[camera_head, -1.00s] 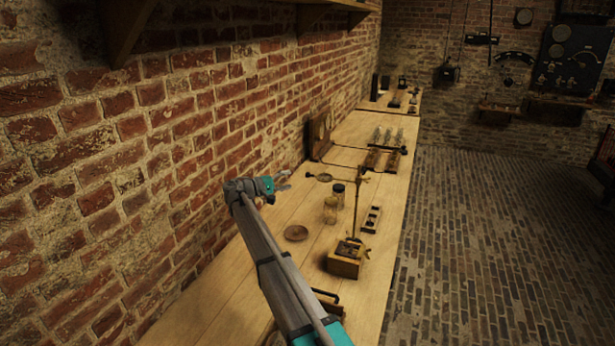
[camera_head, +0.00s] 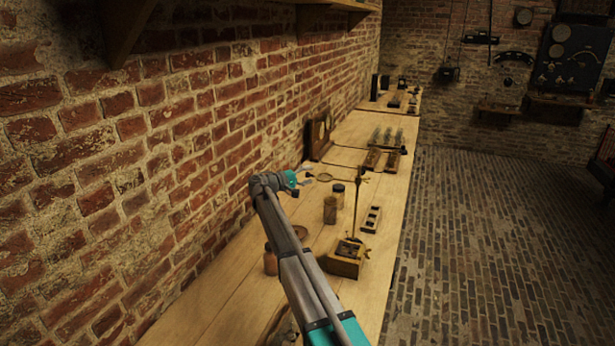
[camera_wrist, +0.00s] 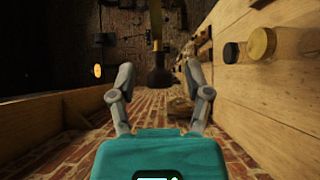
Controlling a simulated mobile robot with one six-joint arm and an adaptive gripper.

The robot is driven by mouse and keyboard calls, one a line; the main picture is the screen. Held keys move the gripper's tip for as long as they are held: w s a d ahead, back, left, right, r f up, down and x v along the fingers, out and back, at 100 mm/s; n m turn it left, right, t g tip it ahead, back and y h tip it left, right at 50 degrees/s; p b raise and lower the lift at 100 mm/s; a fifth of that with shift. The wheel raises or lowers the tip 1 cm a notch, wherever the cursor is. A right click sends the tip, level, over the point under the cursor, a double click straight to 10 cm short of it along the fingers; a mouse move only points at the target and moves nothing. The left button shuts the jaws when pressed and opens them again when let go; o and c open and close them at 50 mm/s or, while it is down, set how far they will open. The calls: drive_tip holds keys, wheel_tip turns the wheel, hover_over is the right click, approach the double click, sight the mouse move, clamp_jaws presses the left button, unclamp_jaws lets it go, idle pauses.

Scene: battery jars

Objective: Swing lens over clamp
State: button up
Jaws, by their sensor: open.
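The round lens (camera_head: 324,177) is on an arm reaching left from a thin upright stand (camera_head: 356,210). The stand rises from a wooden block (camera_head: 345,262) with brass fittings on top. A brass wing-shaped fitting (camera_head: 367,253) is at the block's right side; I cannot tell whether it is the clamp. My gripper (camera_head: 305,177) is open, just left of the lens. In the wrist view, a dark knob (camera_wrist: 159,79) on a brass rod (camera_wrist: 156,25) shows between my spread fingers, apparently untouched. The lens is not clear in that view.
Two lidded jars, the nearer (camera_head: 330,211) and farther (camera_head: 338,196), stand below the lens. A slotted strip (camera_head: 371,219) lies right of the stand. A reddish jar (camera_head: 270,263) stands left of my arm. The brick wall (camera_head: 150,180) is close on the left.

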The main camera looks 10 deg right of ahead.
clamp_jaws()
drive_tip(key=shift+s+d, duration=0.1)
drive_tip(key=shift+s, duration=0.1)
